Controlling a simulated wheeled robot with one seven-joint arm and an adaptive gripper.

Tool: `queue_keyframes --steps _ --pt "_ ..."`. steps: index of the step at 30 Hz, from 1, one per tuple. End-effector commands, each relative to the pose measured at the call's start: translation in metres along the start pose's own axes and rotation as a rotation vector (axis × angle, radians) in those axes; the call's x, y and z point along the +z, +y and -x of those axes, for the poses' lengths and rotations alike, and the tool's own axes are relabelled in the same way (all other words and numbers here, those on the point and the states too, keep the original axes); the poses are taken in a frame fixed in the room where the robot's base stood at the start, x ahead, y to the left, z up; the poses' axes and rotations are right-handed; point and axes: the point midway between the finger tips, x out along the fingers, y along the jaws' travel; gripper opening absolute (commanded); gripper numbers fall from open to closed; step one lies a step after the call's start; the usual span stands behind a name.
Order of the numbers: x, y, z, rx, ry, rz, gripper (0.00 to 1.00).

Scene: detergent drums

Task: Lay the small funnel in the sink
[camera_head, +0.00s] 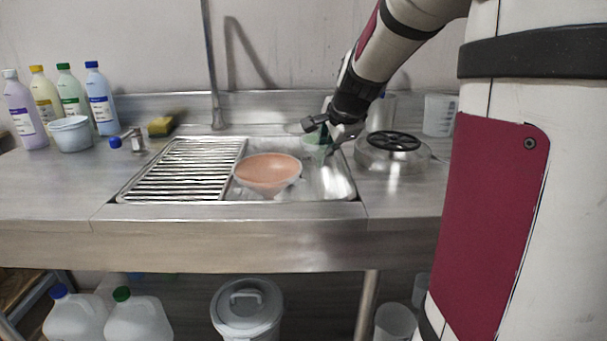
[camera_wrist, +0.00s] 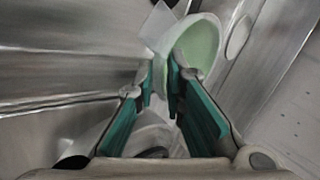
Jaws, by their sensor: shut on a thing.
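The small funnel (camera_head: 314,147) is pale green and shows at the back right of the sink (camera_head: 336,182). My gripper (camera_head: 327,132) is shut on it. In the wrist view the funnel's wide round mouth (camera_wrist: 203,42) is just beyond my teal-padded fingertips (camera_wrist: 163,84), mostly to the right. Its narrow end is hidden between the fingers. The funnel is over the basin; I cannot tell whether it touches the sink. An orange bowl-shaped thing (camera_head: 267,171), perhaps a larger funnel, sits in the basin to its left.
A slatted drain rack (camera_head: 188,170) covers the sink's left part. A round steel vessel with a black ring (camera_head: 393,153) stands right of the sink, near a clear jug (camera_head: 440,115).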

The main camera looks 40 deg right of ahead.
Motion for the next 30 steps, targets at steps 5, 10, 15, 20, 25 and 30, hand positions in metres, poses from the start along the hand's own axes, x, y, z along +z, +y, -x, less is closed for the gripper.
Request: queue_keyframes --steps 5,10,15,20,25,30 --pt "0.002 0.010 -0.013 -0.001 0.001 0.000 0.00" --pt "0.005 0.028 -0.032 0.000 0.000 0.000 0.00" --pt "0.006 0.034 -0.040 -0.002 0.000 0.000 0.00" --pt "0.006 0.033 -0.038 -0.002 0.000 0.001 0.00" --pt "0.006 0.035 -0.041 -0.002 0.000 0.001 0.00" --pt "0.007 0.038 -0.045 -0.002 0.000 0.001 0.00"
